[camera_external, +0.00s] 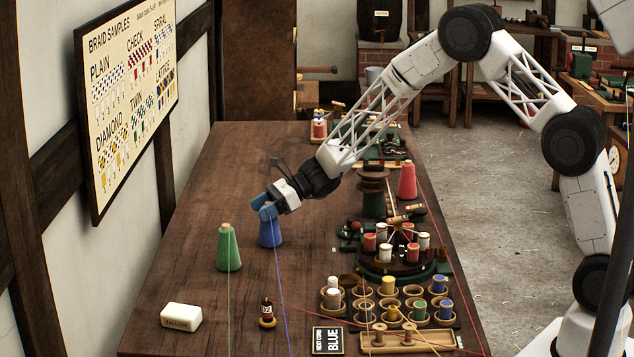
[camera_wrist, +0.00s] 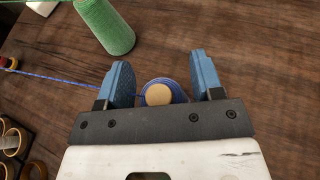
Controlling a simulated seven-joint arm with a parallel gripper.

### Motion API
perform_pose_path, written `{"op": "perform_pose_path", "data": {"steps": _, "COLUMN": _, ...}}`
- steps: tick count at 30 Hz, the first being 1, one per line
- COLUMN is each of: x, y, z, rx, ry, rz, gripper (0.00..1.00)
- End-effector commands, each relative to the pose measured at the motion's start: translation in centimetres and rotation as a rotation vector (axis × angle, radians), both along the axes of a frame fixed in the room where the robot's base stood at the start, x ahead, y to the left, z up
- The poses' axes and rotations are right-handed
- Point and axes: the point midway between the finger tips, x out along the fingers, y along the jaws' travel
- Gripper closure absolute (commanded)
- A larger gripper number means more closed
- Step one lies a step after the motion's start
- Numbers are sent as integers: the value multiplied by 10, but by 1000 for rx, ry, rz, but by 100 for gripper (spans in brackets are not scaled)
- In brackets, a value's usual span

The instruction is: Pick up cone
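A blue thread cone (camera_external: 270,232) stands on the table, and my gripper (camera_external: 266,206) is right over its top. In the wrist view the blue cone (camera_wrist: 163,92) with its pale round tip sits between the two blue fingers of my gripper (camera_wrist: 160,80). The fingers are spread, with a gap visible on each side of the cone. A green cone (camera_external: 228,250) stands to the left and nearer the camera; it also shows at the top of the wrist view (camera_wrist: 105,25). A red cone (camera_external: 407,181) stands at the table's far right.
A card (camera_external: 327,340) reads "NEXT CORD BLUE". A white block (camera_external: 181,316) and a small labelled bobbin (camera_external: 267,312) lie in front. A spool tray (camera_external: 388,300) and a round braiding stand (camera_external: 396,255) fill the right side. Threads run from the cones.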

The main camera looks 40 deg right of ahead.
Motion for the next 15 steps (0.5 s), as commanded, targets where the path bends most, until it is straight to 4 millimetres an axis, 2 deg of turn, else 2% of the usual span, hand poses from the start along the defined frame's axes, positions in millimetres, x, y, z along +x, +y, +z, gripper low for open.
{"op": "perform_pose_path", "data": {"steps": 1, "x": 0, "y": 0, "z": 0, "rx": 0, "ry": 0, "rz": 0, "gripper": 47}}
{"op": "perform_pose_path", "data": {"steps": 10, "x": 0, "y": 0, "z": 0, "rx": 0, "ry": 0, "rz": 0, "gripper": 93}}
{"op": "perform_pose_path", "data": {"steps": 11, "x": 0, "y": 0, "z": 0, "rx": 0, "ry": 0, "rz": 0, "gripper": 96}}
{"op": "perform_pose_path", "data": {"steps": 15, "x": 0, "y": 0, "z": 0, "rx": 0, "ry": 0, "rz": 0, "gripper": 96}}
